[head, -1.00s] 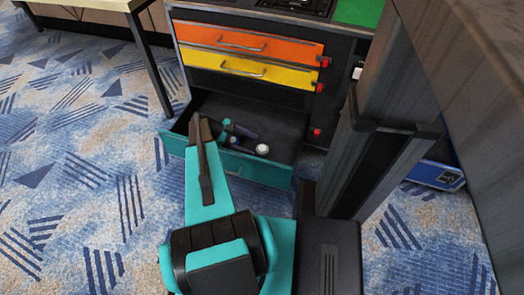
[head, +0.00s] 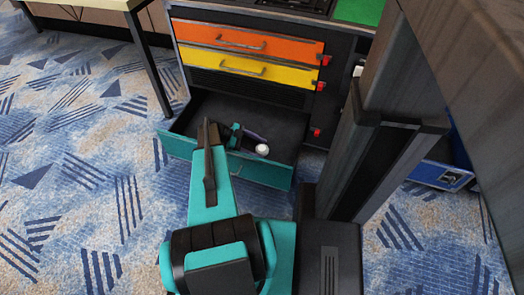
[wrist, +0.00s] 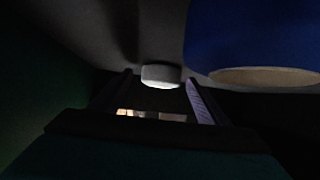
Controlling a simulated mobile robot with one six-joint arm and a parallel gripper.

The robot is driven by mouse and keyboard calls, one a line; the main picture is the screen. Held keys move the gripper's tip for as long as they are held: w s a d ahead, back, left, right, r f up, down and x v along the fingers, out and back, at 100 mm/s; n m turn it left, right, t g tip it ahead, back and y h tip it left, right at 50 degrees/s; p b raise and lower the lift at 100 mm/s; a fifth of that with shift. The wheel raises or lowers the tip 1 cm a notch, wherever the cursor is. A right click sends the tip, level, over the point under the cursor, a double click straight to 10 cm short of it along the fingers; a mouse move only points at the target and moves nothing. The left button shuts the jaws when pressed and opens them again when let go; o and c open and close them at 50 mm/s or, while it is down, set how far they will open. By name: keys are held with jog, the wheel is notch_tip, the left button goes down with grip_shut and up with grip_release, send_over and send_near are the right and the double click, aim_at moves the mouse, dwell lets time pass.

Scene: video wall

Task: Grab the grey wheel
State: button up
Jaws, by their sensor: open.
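A small pale round thing, which looks like the grey wheel (head: 262,149), lies in the open bottom drawer (head: 272,175) in the head view. In the wrist view, a light grey rounded shape, likely the same wheel (wrist: 161,75), shows just ahead, between the fingertips in the picture. My gripper (wrist: 158,82) is open, its two dark fingers apart with nothing seen held. In the head view my arm reaches over the drawer front, and the fingertips are not clear there. Contact with the wheel cannot be told.
A blue thing with a tan edge (wrist: 245,40) fills the upper right of the wrist view, close by. The drawer walls surround the space. Above are the shut yellow drawer (head: 250,72) and orange drawer (head: 250,42). The wrist view is very dark.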

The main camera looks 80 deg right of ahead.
aim_at(258, 148)
jog(key=shift+c, duration=0.4)
jog(key=c, duration=1.1)
jog(key=shift+r+p, duration=1.1)
jog(key=shift+r, duration=3.95)
